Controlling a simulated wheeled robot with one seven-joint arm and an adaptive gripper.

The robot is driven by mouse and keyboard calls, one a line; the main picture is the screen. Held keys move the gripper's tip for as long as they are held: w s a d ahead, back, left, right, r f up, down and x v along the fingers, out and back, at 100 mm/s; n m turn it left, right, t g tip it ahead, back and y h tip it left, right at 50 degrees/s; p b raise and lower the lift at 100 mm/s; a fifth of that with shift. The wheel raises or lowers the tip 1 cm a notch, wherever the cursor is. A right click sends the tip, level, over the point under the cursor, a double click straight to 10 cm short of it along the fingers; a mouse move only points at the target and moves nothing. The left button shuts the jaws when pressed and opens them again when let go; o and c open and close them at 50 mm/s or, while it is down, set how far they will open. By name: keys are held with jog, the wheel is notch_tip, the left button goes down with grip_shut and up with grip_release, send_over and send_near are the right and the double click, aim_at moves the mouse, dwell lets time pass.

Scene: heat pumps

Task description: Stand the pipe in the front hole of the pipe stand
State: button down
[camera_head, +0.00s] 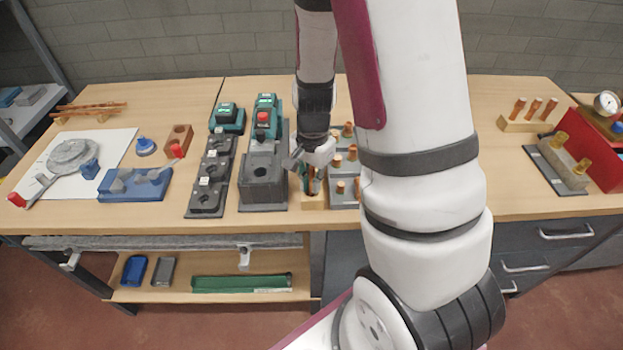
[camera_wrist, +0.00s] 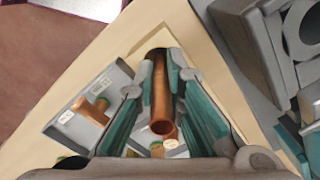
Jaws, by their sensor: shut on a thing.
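My gripper (camera_head: 312,172) is shut on the copper pipe (camera_wrist: 161,100). In the wrist view its teal-padded fingers (camera_wrist: 163,85) lie on both sides of the pipe, and the pipe's open near end faces the camera. The light wooden pipe stand (camera_head: 314,201) is at the table's front edge, directly below my gripper in the head view. It shows behind the fingers in the wrist view (camera_wrist: 178,22). The pipe's far end meets a dark spot at the stand; I cannot tell whether it is inside a hole or just above it. The fingers hide much of the stand.
A grey machine base (camera_head: 262,185) stands close on the left. Grey plates with copper fittings (camera_head: 341,187) are close on the right, partly behind my arm. A wooden rack with copper pipes (camera_head: 530,122) stands farther right.

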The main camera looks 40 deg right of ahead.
jog(key=shift+f+b, duration=0.35)
jog(key=shift+f, duration=0.3)
jog(key=c, duration=1.6)
grip_release()
jog(key=shift+r, duration=0.1)
notch_tip(320, 180, up, 12)
jog(key=shift+s+f, duration=0.1)
